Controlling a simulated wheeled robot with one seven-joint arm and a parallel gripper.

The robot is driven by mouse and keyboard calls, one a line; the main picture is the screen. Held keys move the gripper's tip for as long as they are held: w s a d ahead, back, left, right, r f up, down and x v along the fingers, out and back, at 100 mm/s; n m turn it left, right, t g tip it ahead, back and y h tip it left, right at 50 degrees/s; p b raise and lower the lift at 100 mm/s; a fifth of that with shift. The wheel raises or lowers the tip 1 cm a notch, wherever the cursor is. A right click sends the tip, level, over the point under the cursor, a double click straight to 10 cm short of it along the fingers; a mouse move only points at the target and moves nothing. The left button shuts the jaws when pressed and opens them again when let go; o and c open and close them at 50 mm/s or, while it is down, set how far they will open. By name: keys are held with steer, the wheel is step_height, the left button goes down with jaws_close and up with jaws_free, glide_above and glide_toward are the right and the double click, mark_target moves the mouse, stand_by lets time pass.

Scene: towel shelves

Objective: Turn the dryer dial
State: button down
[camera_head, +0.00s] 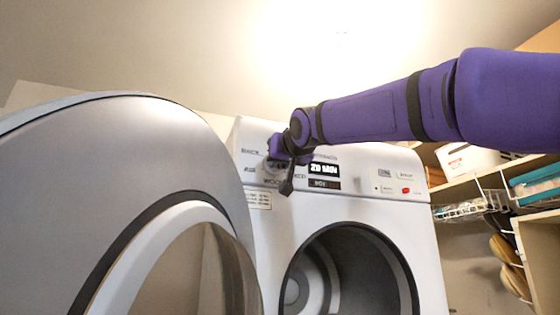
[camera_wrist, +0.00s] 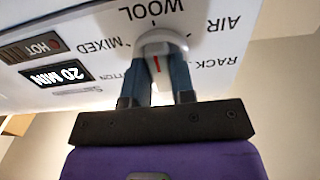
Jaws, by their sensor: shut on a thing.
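The dryer (camera_head: 345,170) is white, with its front panel facing me and its round drum opening below. In the wrist view the dial (camera_wrist: 160,46) is a white knob with a red mark, ringed by the words MIXED, WOOL, AIR, RACK and one partly hidden label ending in "TTON". My gripper (camera_wrist: 166,68) is shut on the dial, one finger on each side of it. In the head view my gripper (camera_head: 278,163) is at the left part of the panel and hides most of the dial.
The open dryer door (camera_head: 150,190) fills the left of the head view. The display (camera_head: 325,169) reads 20 MIN, with HOT on a smaller one beside it. A red button (camera_head: 406,190) is at the panel's right. Shelves (camera_head: 475,180) with a white box and a wire basket stand at right.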

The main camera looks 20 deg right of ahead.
steer(key=shift+f, duration=0.15)
steer(key=c, duration=1)
jaws_free()
steer(key=shift+o, duration=0.2)
steer(key=shift+s, duration=0.1)
steer(key=s, duration=1)
steer(key=shift+s, duration=0.3)
